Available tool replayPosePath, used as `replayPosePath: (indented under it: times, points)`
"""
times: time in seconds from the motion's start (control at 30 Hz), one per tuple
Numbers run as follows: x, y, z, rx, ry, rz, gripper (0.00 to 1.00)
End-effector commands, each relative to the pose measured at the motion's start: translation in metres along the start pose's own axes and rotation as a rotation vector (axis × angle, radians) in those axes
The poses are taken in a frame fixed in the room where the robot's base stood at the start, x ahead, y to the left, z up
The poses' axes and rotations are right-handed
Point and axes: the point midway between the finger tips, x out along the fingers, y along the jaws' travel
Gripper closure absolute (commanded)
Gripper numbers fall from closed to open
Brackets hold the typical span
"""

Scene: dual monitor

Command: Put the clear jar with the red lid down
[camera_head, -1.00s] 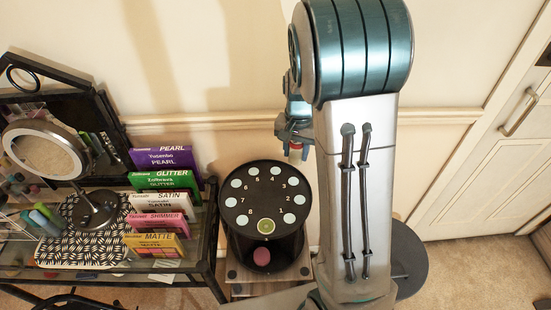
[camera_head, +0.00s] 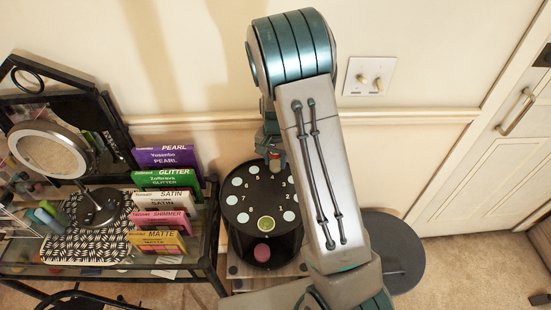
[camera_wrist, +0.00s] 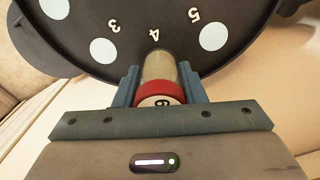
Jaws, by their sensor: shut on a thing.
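The clear jar with the red lid (camera_wrist: 160,94) is between the fingers of my gripper (camera_wrist: 158,88) in the wrist view. Its red lid faces the camera and its tan, see-through body points toward the black round stand. My gripper is shut on it. In the head view the jar (camera_head: 275,164) is a small piece below my gripper (camera_head: 270,150), over the back part of the stand's top. The round black stand (camera_head: 233,214) has numbered pale discs on top. I cannot tell whether the jar touches the stand.
A green disc (camera_head: 266,223) lies at the stand's front, with a pink round item (camera_head: 262,252) below it. Upright colour-labelled boxes (camera_head: 163,180) and a round mirror (camera_head: 45,150) are on the glass table at left. The wall is close behind.

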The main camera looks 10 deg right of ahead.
Motion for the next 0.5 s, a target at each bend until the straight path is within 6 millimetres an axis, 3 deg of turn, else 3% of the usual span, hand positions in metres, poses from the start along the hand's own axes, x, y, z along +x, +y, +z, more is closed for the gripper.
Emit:
replayPosePath:
  times: [0.17, 0.2, 0.27, 0.5]
  points:
    - [0.0040, 0.0003, 0.0000, 0.000, 0.000, 0.000, 0.86]
    - [0.0042, 0.0003, 0.0000, 0.000, 0.000, 0.000, 0.60]
    - [0.0031, 0.0003, 0.0000, 0.000, 0.000, 0.001, 0.44]
    - [0.0029, 0.0003, 0.0001, 0.000, 0.000, 0.001, 0.41]
